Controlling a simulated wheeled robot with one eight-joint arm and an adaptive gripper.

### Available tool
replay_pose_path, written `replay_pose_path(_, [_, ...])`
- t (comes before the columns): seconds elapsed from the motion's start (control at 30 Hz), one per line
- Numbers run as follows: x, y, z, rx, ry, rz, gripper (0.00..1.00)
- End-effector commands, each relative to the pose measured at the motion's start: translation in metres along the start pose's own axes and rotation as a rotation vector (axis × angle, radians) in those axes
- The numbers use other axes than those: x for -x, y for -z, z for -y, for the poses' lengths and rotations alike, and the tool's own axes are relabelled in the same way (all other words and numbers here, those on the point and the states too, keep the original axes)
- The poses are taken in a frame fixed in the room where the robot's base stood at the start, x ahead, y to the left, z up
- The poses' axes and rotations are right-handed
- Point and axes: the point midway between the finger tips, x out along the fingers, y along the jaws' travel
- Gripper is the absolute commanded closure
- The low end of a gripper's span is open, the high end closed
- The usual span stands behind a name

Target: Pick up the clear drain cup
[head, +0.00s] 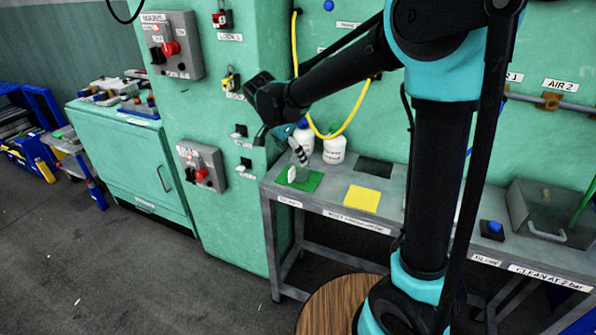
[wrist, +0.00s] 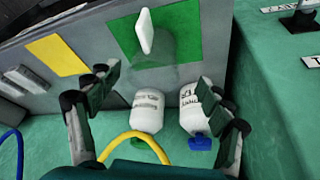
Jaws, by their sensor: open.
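The clear drain cup (wrist: 156,52) is faint and see-through. It stands on the green mat (wrist: 182,28), with a white upright piece (wrist: 145,31) on it or beside it; I cannot tell which. In the head view the cup (head: 301,174) is hard to make out on the green mat (head: 311,184) at the bench's left end. My gripper (wrist: 158,92) is open and empty, its fingers spread wide on both sides of the wrist view, with the cup beyond the fingertips. In the head view my gripper (head: 298,153) hangs just above the cup.
Two white labelled bottles (head: 334,150) stand against the green machine wall, close behind the mat. A yellow hose (wrist: 140,137) curves near them. A yellow mat (head: 362,198) lies to the right on the bench (head: 335,206). A control box (head: 201,167) is at left.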

Motion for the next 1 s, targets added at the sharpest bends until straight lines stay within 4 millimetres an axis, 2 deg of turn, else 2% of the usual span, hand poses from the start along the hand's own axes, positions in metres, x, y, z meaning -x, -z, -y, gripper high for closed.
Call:
replay_pose_path(0.1, [-0.014, 0.000, 0.000, -0.001, 0.000, 0.000, 0.20])
replay_pose_path(0.33, [-0.029, 0.001, -0.002, 0.000, 0.000, 0.000, 0.20])
replay_pose_path(0.6, [-0.065, 0.004, -0.006, 0.000, 0.001, 0.000, 0.20])
replay_pose_path(0.93, [-0.072, 0.004, -0.006, 0.001, 0.001, 0.000, 0.20])
replay_pose_path(1.0, [-0.071, 0.004, -0.006, 0.001, 0.001, 0.000, 0.29])
